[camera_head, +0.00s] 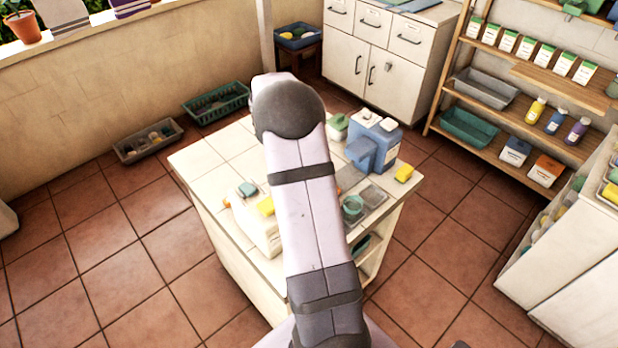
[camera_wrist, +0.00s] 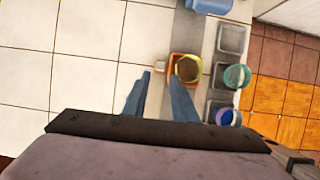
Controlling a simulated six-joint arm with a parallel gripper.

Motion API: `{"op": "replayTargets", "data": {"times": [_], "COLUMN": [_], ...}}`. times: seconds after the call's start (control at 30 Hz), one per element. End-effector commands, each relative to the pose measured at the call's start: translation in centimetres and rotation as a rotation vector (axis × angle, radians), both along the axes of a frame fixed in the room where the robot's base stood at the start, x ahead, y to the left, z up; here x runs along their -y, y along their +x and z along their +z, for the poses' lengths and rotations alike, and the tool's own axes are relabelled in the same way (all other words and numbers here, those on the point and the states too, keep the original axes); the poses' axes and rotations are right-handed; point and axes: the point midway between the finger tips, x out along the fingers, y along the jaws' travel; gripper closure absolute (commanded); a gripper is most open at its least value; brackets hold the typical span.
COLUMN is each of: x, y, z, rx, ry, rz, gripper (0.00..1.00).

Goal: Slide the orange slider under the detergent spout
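The orange slider (camera_wrist: 172,70) shows in the wrist view as an orange tray with a yellow round cup (camera_wrist: 188,68) in it. A small pale block (camera_wrist: 160,66), perhaps its handle, sits at its left side. My gripper (camera_wrist: 160,80) is open, its two blue-grey fingers apart just below this block, with nothing seen held. The blue detergent dispenser (camera_head: 375,146) stands at the counter's back right in the head view. A blue part, likely of it, shows at the wrist view's top edge (camera_wrist: 210,5). The spout cannot be made out.
A yellow sponge (camera_head: 404,173) lies near the dispenser. The tiled counter left of my fingers (camera_wrist: 60,80) is clear.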

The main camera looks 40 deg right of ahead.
Motion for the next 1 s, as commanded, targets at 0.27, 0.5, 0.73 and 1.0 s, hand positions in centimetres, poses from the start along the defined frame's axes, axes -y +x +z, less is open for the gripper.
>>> {"op": "replayTargets", "data": {"times": [0.27,0.5,0.73,1.0], "x": [0.4,1.4,2.5,2.9], "y": [-0.2,-0.2,-0.2,-0.1], "z": [-0.7,-3.3,-5.7,-6.8], "rx": [-0.003,-0.004,-0.003,0.000], "ry": [0.003,0.004,0.003,0.002], "rz": [-0.007,-0.006,-0.007,-0.005], "gripper": [0.75,0.75,0.75,0.75]}}
